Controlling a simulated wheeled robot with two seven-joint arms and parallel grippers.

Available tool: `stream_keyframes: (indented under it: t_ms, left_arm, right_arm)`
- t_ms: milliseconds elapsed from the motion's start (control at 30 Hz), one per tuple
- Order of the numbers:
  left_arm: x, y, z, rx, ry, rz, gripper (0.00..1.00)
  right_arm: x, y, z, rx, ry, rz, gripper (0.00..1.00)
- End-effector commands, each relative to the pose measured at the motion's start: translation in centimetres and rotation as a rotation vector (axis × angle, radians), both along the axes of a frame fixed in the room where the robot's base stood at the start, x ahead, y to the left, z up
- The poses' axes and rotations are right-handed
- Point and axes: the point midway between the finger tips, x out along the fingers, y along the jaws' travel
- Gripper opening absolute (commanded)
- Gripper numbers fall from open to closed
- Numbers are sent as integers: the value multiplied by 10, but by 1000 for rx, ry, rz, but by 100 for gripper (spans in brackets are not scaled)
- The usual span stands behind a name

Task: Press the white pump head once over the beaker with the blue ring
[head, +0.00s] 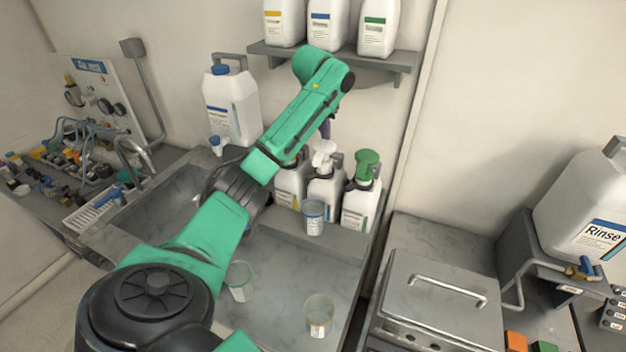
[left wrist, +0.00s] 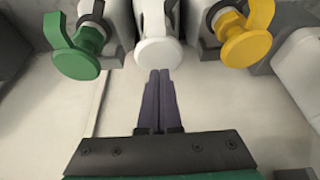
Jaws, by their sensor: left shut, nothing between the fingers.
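The white pump head (head: 325,152) tops the middle of three white bottles. It also shows at the top centre of the left wrist view (left wrist: 158,48). The beaker with the blue ring (head: 313,218) stands upright in front of that bottle, below the pump. My left gripper (head: 326,130) is shut and empty, above the white pump head in the head view. In the left wrist view its purple fingers (left wrist: 160,74) lie together, tips lined up with the pump head's near edge. I cannot tell whether they touch it. My right gripper is not in view.
A green pump head (head: 367,163) is close on the right; a yellow one (left wrist: 248,46) shows in the left wrist view. Two other beakers, green-ringed (head: 239,281) and yellow-ringed (head: 319,316), stand on the counter. A shelf (head: 335,55) with jugs is above.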

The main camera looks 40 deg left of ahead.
Motion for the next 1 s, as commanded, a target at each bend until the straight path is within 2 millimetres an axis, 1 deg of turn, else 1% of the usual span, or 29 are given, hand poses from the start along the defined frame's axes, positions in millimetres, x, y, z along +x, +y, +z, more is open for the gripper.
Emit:
stream_keyframes:
  t_ms: [467,1000]
  left_arm:
    - [0,0,-1,0,0,0,0]
    - [0,0,-21,0,0,0,0]
  right_arm:
    - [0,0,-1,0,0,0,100]
    - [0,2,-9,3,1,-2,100]
